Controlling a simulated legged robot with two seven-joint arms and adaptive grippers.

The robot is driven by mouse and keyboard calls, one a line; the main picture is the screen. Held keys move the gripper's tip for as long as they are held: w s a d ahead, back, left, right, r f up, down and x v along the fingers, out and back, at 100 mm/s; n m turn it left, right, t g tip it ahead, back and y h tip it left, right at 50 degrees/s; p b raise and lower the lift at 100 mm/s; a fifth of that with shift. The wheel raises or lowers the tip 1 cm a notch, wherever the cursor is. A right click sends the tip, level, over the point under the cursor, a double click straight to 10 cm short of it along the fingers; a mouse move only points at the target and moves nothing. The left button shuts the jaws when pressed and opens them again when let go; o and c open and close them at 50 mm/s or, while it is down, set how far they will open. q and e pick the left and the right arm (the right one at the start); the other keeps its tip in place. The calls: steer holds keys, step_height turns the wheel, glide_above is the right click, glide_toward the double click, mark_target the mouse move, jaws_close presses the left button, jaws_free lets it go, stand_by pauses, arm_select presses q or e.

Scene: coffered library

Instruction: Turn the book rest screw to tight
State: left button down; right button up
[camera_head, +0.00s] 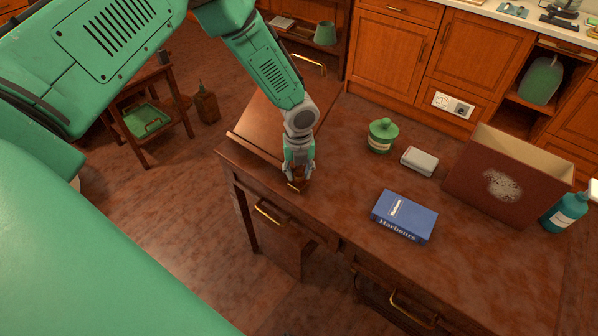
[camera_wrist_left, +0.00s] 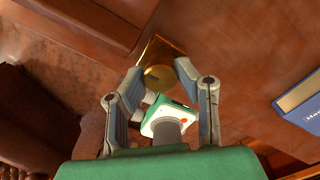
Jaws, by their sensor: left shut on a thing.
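The book rest (camera_head: 272,120) is a slanted wooden board at the left end of the wooden table. Its brass screw (camera_head: 296,186) is at the board's lower right, mostly hidden by my left gripper (camera_head: 299,174). In the left wrist view, the round brass head of the screw (camera_wrist_left: 158,77) sits between the two fingertips of my left gripper (camera_wrist_left: 160,72), in front of a brass plate (camera_wrist_left: 163,48). The fingers are shut on the screw head from both sides. The screw's turn marking cannot be made out. My right gripper is not in view.
On the table (camera_head: 330,215) are a blue book (camera_head: 404,216), a green lidded jar (camera_head: 382,136), a pale box (camera_head: 419,160), a large brown box (camera_head: 490,190) and a teal bottle (camera_head: 563,212). Bare tabletop lies between the gripper and the blue book. Cabinets stand behind.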

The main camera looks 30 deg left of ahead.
mark_target(299, 173)
arm_select(q)
steer(key=shift+w, duration=0.15)
stand_by(0.3)
steer(key=c, duration=1.2)
jaws_free()
step_height(299, 173, up, 12)
steer(key=shift+f, duration=0.1)
